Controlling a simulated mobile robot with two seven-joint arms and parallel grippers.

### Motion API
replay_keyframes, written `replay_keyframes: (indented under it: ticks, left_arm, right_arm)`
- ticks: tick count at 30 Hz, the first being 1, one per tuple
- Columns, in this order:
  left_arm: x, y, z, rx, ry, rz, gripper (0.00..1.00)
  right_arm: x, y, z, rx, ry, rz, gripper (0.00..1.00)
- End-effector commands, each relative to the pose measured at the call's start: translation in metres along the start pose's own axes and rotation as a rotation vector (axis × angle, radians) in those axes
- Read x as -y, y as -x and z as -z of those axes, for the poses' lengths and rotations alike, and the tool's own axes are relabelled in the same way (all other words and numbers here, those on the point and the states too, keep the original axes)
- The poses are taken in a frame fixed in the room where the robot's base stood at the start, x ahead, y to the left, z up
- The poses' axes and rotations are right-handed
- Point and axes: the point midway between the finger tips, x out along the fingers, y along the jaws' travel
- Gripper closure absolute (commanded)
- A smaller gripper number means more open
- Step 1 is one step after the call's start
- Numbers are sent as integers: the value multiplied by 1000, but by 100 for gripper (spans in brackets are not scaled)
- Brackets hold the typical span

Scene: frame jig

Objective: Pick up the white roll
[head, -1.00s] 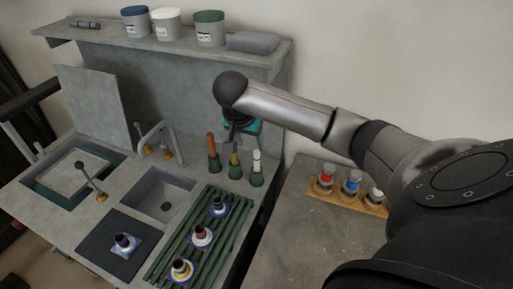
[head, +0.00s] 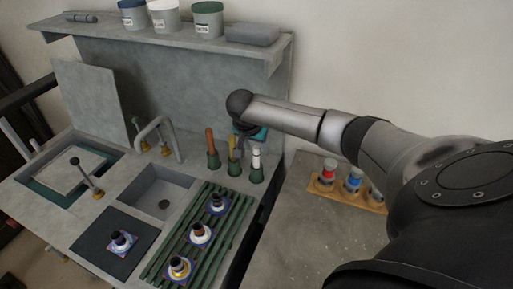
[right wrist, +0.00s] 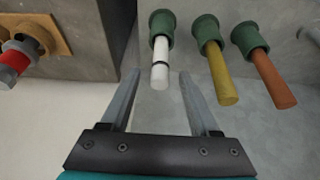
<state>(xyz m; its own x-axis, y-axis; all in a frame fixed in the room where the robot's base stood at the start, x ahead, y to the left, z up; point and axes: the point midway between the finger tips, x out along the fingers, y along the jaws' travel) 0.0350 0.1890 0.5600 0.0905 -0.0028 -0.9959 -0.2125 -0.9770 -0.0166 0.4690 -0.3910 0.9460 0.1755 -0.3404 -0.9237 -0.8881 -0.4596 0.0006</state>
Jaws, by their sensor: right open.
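The white roll (head: 257,158) stands upright in a green holder on the grey counter, rightmost of three. In the right wrist view the white roll (right wrist: 160,62) shows between the lines of my two fingers, with its free end close to the fingertips. My right gripper (right wrist: 159,74) is open and empty. In the head view my right gripper (head: 250,132) is close above the white roll, partly hidden by its own arm. No contact with the roll is visible. My left gripper is not in view.
Yellow (head: 233,150) and orange (head: 210,142) rolls stand in green holders close left of the white one. A green slatted rack (head: 165,245) with several small items lies in front. A wooden rack (head: 340,197) stands at the right, and a shelf (head: 180,36) overhangs behind.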

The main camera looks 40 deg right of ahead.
Motion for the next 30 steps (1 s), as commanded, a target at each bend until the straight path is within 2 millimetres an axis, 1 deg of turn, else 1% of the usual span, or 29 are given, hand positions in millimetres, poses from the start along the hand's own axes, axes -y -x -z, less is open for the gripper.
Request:
replay_keyframes:
  ticks: [1, 3, 11, 27, 30]
  left_arm:
    - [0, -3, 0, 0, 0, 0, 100]
    - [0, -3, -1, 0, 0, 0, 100]
    - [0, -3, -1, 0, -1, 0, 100]
    - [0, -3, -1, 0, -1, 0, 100]
    - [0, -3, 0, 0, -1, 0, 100]
  right_arm:
    - [0, -7, -1, 1, 0, -1, 38]
    - [0, -10, -1, 0, 0, 0, 38]
    - [0, -12, 0, 0, 1, 1, 38]
    - [0, -11, 0, 0, 1, 0, 99]
    - [0, -11, 0, 0, 1, 0, 100]
